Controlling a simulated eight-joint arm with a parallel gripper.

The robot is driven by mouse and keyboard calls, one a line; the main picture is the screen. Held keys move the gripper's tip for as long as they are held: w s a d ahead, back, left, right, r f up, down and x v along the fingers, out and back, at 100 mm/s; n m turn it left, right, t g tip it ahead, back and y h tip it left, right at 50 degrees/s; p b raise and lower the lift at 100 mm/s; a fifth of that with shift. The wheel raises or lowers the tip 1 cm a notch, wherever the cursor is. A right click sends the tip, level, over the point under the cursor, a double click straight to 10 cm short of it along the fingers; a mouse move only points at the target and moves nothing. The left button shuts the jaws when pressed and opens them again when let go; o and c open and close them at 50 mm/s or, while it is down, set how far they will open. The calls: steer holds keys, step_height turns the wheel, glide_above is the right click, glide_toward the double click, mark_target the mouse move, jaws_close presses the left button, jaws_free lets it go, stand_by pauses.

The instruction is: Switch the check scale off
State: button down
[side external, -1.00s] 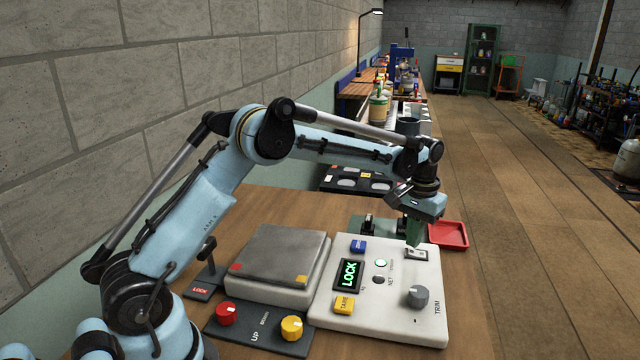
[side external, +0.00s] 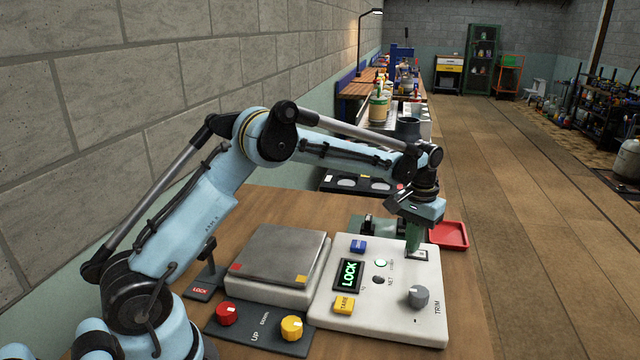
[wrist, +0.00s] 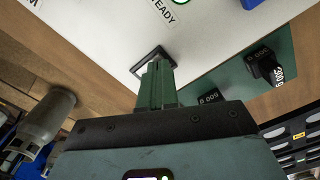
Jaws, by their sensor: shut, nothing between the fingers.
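The check scale has a square grey pan (side external: 275,252) and a white control panel (side external: 385,318). Its display (side external: 348,274) is lit and reads LOCK in green. A small rocker switch (side external: 422,255) in a dark frame sits near the panel's far right corner. The frame (wrist: 148,58) also shows in the wrist view. My gripper (side external: 413,250) points down at the switch, with its green fingers shut and empty. The fingertips (wrist: 157,68) cover part of the switch, so its rocker position and any contact are hidden.
The panel also carries a blue button (side external: 358,246), a yellow TARE button (side external: 344,305) and a grey TRIM knob (side external: 419,296). Black weights (wrist: 262,66) stand on a green mat (wrist: 225,85) behind the panel. A red tray (side external: 455,235) lies at the right.

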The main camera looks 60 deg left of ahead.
steer(key=shift+f, duration=0.35)
steer(key=shift+r, duration=3.5)
steer(key=s+d+r+m+t, duration=0.1)
steer(key=s+r+t, duration=0.1)
steer(key=s+r, duration=0.3)
steer(key=s+d+r+m+t, duration=0.1)
steer(key=s+r+t, duration=0.1)
steer(key=s, duration=0.5)
steer(key=s+f+m+t, duration=0.1)
steer(key=s+f+t, duration=0.2)
steer(key=s, duration=0.8)
steer(key=shift+s+d+f, duration=0.15)
steer(key=shift+d+f, duration=0.3)
steer(key=shift+f, duration=0.15)
